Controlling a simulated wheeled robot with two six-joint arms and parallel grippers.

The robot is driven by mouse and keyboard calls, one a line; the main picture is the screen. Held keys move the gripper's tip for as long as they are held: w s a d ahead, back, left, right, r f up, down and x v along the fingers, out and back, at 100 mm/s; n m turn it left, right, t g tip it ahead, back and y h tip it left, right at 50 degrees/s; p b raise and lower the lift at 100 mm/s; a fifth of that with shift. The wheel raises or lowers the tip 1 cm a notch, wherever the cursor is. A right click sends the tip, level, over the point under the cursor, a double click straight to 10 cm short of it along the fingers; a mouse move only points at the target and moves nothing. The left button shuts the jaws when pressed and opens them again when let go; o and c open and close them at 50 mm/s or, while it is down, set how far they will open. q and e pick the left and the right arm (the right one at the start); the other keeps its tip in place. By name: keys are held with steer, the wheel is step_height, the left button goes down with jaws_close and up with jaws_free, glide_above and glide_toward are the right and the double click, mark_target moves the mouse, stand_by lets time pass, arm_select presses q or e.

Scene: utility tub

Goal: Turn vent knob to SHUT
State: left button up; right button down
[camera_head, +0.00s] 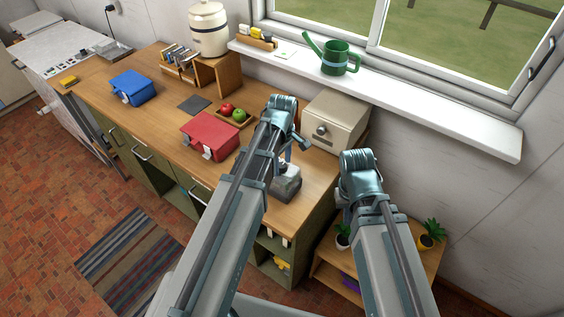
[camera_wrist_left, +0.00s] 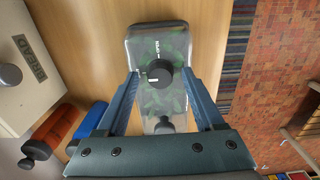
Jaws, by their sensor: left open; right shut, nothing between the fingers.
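The utility tub (camera_wrist_left: 150,103) is clear, with a dark rim and green contents. In the left wrist view its black vent knob (camera_wrist_left: 160,74) has a white pointer mark toward the left of the picture. My left gripper (camera_wrist_left: 160,75) is open, one finger on each side of the knob; contact cannot be told. In the head view the tub (camera_head: 286,188) stands at the counter's right end, partly behind my left arm. My right gripper (camera_head: 345,199) is mostly hidden by its arm, away from the tub, shut and empty.
A beige bread box (camera_head: 335,120) stands behind the tub. A red container (camera_head: 209,135) and a tray with apples (camera_head: 232,116) are to the left. A low shelf with plants (camera_head: 430,235) is at right.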

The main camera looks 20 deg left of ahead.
mark_target(283, 166)
arm_select(q)
step_height(283, 166, up, 14)
steer(key=p, duration=1.3)
steer(key=shift+p, duration=0.4)
steer(key=shift+f, duration=0.15)
steer(key=s+d+f+m+b, duration=0.5)
steer(key=s+f+m+b, duration=0.2)
steer(key=f+m+b, duration=0.2)
steer(key=s+d+f+m+y+b, duration=0.1)
steer(key=s+d+f+m+b, duration=0.4)
steer(key=s+f+m+b, duration=0.2)
steer(key=shift+s+d+f+m+b, duration=0.15)
steer(key=shift+d+f+m+b, duration=0.15)
steer(key=shift+f+m+b, duration=0.75)
steer(key=shift+r, duration=0.1)
